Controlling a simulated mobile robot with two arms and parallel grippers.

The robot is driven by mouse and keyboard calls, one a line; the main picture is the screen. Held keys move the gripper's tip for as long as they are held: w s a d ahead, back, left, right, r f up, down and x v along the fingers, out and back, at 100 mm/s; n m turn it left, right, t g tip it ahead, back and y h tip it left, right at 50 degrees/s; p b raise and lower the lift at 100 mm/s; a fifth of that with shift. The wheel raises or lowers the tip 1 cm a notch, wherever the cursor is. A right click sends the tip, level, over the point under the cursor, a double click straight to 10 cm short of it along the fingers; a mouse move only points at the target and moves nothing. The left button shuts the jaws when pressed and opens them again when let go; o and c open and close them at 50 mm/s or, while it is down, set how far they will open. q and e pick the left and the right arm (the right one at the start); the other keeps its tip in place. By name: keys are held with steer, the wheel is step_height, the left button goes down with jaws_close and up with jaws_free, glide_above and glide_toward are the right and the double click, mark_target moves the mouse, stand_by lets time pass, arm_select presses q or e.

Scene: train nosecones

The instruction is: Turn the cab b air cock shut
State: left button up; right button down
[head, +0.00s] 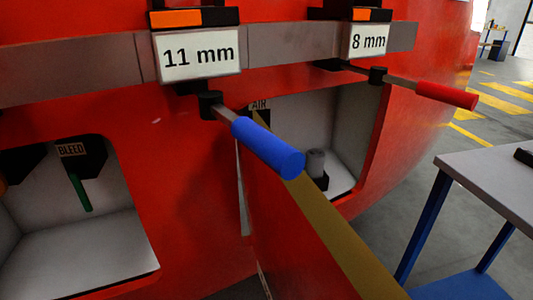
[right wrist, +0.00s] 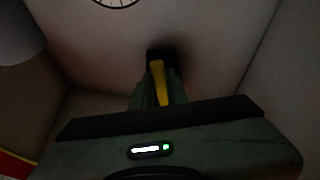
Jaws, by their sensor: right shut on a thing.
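In the right wrist view a yellow lever (right wrist: 158,80), the air cock's handle, runs down the picture from a dark block (right wrist: 161,55) on the pale back wall. My right gripper (right wrist: 159,92) is shut on it, with the fingers close on either side. The lever's lower end is hidden by the gripper body. In the head view the AIR label (head: 259,105) marks the right-hand recess (head: 347,125). The cock there is hidden behind the blue handle and the flap edge. My left gripper is in neither view.
A blue handle (head: 268,147) under the 11 mm sign and a red handle (head: 446,95) under the 8 mm sign stick out. A flap with an olive edge (head: 340,240) crosses before the recess. The BLEED recess (head: 85,260) holds a green lever (head: 80,193). A table (head: 495,165) stands right.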

steer(key=c, duration=1.4)
jaws_free()
